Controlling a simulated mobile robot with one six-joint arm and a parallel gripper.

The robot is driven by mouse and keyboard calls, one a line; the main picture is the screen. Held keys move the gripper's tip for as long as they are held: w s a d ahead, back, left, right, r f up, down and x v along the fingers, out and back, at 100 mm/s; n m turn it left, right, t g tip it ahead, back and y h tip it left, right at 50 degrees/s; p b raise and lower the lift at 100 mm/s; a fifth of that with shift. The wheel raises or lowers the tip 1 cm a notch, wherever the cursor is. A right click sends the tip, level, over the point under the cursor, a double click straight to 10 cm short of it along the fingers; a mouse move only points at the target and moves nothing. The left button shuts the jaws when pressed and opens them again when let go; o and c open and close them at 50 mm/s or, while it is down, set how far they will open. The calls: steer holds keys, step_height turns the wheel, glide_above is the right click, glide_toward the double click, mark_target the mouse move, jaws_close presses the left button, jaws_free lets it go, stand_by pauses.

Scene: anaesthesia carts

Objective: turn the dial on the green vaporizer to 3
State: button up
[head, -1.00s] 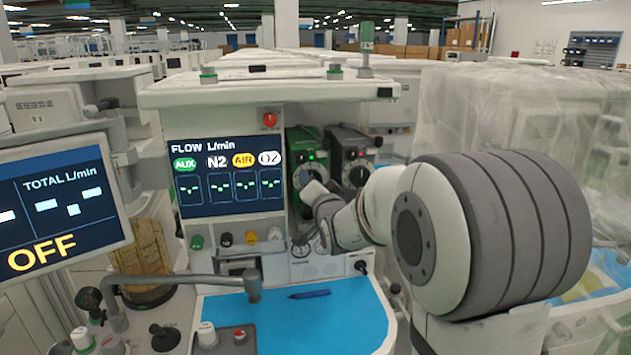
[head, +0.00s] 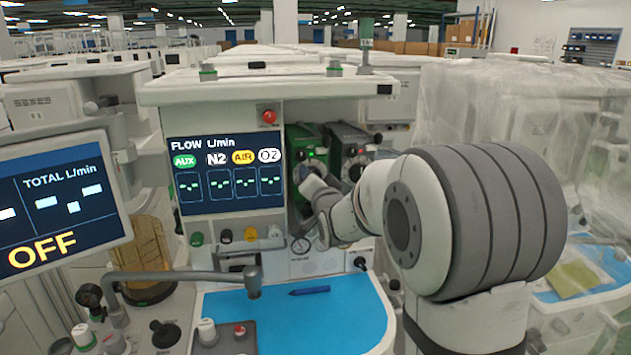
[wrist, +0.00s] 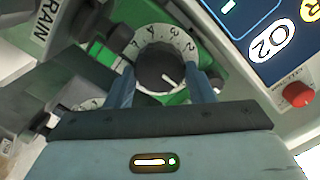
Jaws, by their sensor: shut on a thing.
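The green vaporizer (head: 298,140) stands right of the flow screen in the head view. Its round dial (wrist: 158,66) shows in the wrist view, with a dark knob inside a white numbered ring. A short white mark on the knob points toward the lower right of the picture. Digits 2, 3 and 4 are visible along the ring's upper part; I cannot tell the exact setting. My gripper (wrist: 164,80) has a finger on each side of the knob and is shut on it. In the head view my gripper (head: 312,188) is at the vaporizer's front, partly covering it.
A dark grey vaporizer (head: 346,142) stands close to the right of the green one. The flow screen (head: 228,173) is close on the left. A blue work surface (head: 300,318) with a pen (head: 309,291) lies below. Plastic sheeting (head: 520,100) covers equipment at right.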

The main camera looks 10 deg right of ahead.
steer(key=shift+f+n+b, duration=0.3)
steer(key=shift+n+b, duration=0.1)
steer(key=shift+b, duration=0.45)
steer(key=n+b, duration=0.2)
steer(key=b, duration=0.3)
steer(key=shift+a+f+n, duration=0.1)
steer(key=shift+f+n, duration=0.05)
steer(key=shift+n, duration=0.25)
steer(key=n+b, duration=0.3)
steer(key=b, duration=0.1)
steer(key=shift+a+n+h+b, duration=0.1)
steer(key=shift+n+h+b, duration=0.2)
steer(key=n+b, duration=0.2)
steer(key=shift+b, duration=0.3)
steer(key=n, duration=0.4)
steer(key=shift+a+r+n+h+b, duration=0.1)
steer(key=shift+r+n+h+b, duration=0.2)
steer(key=shift+r+n, duration=0.1)
steer(key=n+p, duration=0.1)
steer(key=n, duration=0.3)
steer(key=shift+a+f+n+p, duration=0.1)
steer(key=shift+n+p, duration=0.2)
steer(key=shift+p, duration=0.05)
steer(key=shift+n, duration=0.3)
